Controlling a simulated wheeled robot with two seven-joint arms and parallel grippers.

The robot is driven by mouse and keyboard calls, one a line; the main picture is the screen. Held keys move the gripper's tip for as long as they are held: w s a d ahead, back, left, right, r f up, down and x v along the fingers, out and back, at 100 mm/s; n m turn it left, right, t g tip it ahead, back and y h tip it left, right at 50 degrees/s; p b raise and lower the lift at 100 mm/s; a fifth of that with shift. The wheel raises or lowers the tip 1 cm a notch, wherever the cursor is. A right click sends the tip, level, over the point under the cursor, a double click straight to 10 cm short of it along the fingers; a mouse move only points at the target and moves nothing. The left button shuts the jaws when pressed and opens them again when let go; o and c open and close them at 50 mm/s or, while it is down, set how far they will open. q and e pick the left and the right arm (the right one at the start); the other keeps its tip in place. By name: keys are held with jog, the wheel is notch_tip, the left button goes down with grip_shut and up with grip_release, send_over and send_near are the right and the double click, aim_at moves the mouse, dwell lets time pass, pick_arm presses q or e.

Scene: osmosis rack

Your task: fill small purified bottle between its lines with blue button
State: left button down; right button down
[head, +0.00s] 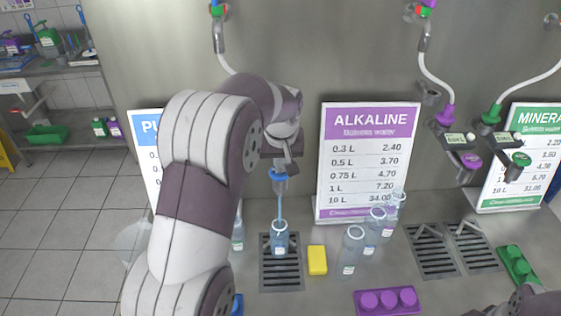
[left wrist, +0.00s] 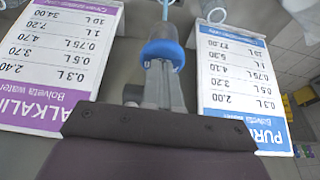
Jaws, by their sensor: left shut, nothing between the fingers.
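The small purified bottle (head: 280,240) stands upright on the drain grate (head: 267,285). A thin pale-blue stream runs down into it from the blue nozzle (head: 279,184). Blue shows in the bottle, but its lines and exact level are too small to read. My left gripper (head: 291,166) is shut and empty, close to the nozzle. In the left wrist view, its fingers (left wrist: 160,90) are together just by a blue round part (left wrist: 161,52); I cannot tell whether this is the button or the nozzle. The blue button is not clearly distinguishable.
A yellow block (head: 317,260) and several clear bottles (head: 352,250) stand right of the grate. A purple cap holder (head: 387,302) is in front. The alkaline sign (head: 366,160) stands behind. The purple nozzle (head: 445,117) and green nozzle (head: 491,115) hang to the right.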

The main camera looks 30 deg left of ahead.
pick_arm(q)
jog(key=shift+s+d+f, duration=0.1)
jog(key=shift+s+f, duration=0.15)
jog(key=shift+f, duration=0.25)
jog(key=r+p, duration=0.1)
jog(key=r, duration=0.1)
jog(key=r+p, duration=0.1)
jog(key=p, duration=0.1)
jog(key=r+p, duration=0.1)
jog(key=r, duration=0.1)
jog(key=shift+w+r+p, duration=0.3)
jog(key=shift+r+p, duration=0.05)
jog(key=shift+p, duration=0.05)
jog(key=shift+s+d+r+b, duration=0.15)
jog(key=shift+s+r+b, duration=0.35)
jog(key=shift+b, duration=0.7)
notch_tip(320, 180, up, 2)
jog(key=r, duration=0.1)
notch_tip(320, 180, up, 5)
jog(key=p, duration=0.4)
send_over(281, 176)
jog(key=shift+s+d, duration=0.35)
jog(key=shift+s, duration=0.2)
jog(key=shift+f, duration=0.1)
